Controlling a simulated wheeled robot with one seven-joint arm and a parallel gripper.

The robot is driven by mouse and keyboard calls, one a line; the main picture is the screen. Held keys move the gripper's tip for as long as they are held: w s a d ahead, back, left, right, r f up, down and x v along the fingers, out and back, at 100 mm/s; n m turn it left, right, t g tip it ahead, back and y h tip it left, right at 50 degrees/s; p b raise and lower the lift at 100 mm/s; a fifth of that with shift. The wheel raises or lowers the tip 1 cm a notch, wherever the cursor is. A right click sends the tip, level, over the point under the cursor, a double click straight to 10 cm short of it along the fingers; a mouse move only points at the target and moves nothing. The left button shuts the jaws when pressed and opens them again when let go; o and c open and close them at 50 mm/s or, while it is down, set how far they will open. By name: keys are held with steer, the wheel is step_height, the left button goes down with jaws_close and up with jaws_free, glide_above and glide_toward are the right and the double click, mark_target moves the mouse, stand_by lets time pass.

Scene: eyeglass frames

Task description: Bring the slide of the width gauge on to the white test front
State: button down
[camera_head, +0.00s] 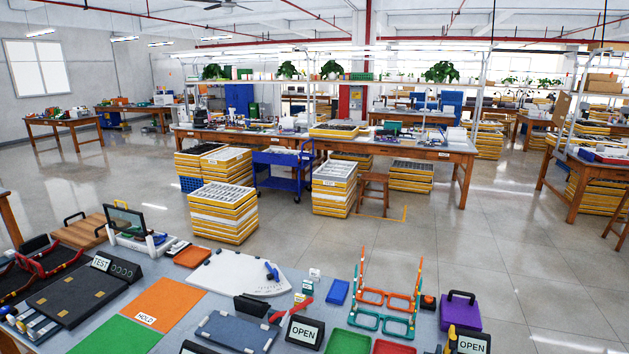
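I cannot make out a separate white test front. My gripper is not in view, so its state is hidden.
Open floor (545,265) lies beyond.

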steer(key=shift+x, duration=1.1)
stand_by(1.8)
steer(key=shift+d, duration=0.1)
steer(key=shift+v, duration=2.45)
